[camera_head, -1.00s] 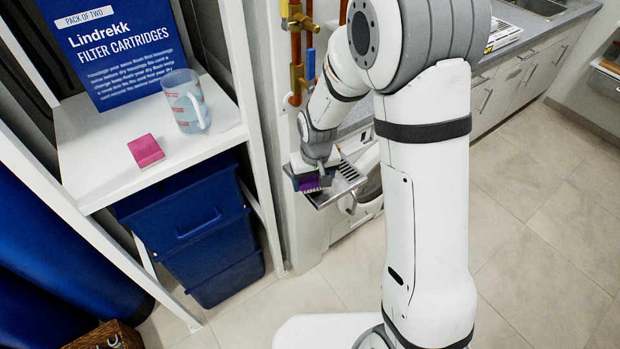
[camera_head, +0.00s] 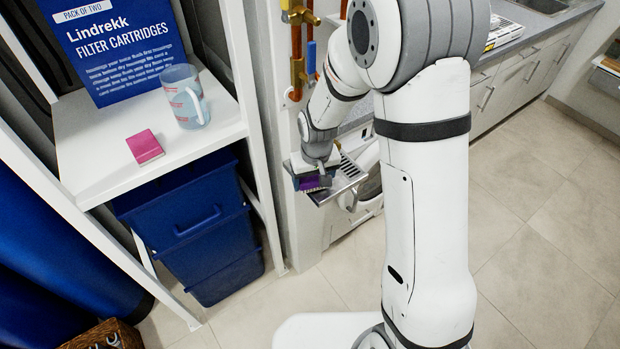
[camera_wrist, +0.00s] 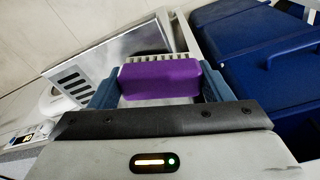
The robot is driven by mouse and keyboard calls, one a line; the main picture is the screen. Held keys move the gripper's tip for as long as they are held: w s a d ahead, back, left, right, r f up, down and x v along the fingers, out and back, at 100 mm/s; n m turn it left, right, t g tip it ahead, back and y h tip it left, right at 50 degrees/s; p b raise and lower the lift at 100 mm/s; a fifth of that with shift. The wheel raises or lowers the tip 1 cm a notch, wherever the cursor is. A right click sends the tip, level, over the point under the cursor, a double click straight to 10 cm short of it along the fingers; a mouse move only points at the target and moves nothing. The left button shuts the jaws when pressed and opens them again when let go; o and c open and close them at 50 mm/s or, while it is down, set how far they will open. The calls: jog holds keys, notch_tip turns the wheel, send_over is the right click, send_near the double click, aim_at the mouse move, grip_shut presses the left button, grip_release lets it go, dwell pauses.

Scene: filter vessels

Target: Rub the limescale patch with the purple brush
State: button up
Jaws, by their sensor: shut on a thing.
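My gripper (camera_wrist: 160,88) is shut on the purple brush (camera_wrist: 160,80), with one finger on each side of its block. A pale row of bristles or ridges shows along the brush's far edge in the wrist view. Just beyond it is a metal tray (camera_wrist: 115,62) with slots. In the head view my gripper (camera_head: 316,180) and the purple brush (camera_head: 310,184) are at the left end of the slotted metal tray (camera_head: 347,178). I cannot tell whether the brush touches the tray. I cannot make out the limescale patch in either view.
A white shelf (camera_head: 100,165) at left holds a blue box (camera_head: 115,50), a measuring jug (camera_head: 185,97) and a pink block (camera_head: 144,147). Blue bins (camera_head: 205,235) stand below. Copper pipes (camera_head: 297,50) run up behind my gripper. The tiled floor at right is clear.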

jog(key=shift+f, duration=0.35)
jog(key=shift+w+d+r+b, duration=0.1)
jog(key=shift+w+d+b, duration=0.1)
jog(key=shift+w+d, duration=0.5)
jog(key=shift+w+d+r+b, duration=0.1)
jog(key=shift+w+d+b, duration=0.2)
jog(key=shift+d, duration=0.6)
jog(key=shift+w+d+f+b, duration=0.1)
jog(key=shift+w+d+b, duration=0.1)
jog(key=shift+w+d, duration=0.45)
jog(key=shift+w+d+f+b, duration=0.1)
jog(key=shift+w+d+b, duration=0.1)
jog(key=shift+w+d, duration=0.45)
jog(key=shift+s+d, duration=0.15)
jog(key=shift+s, duration=0.1)
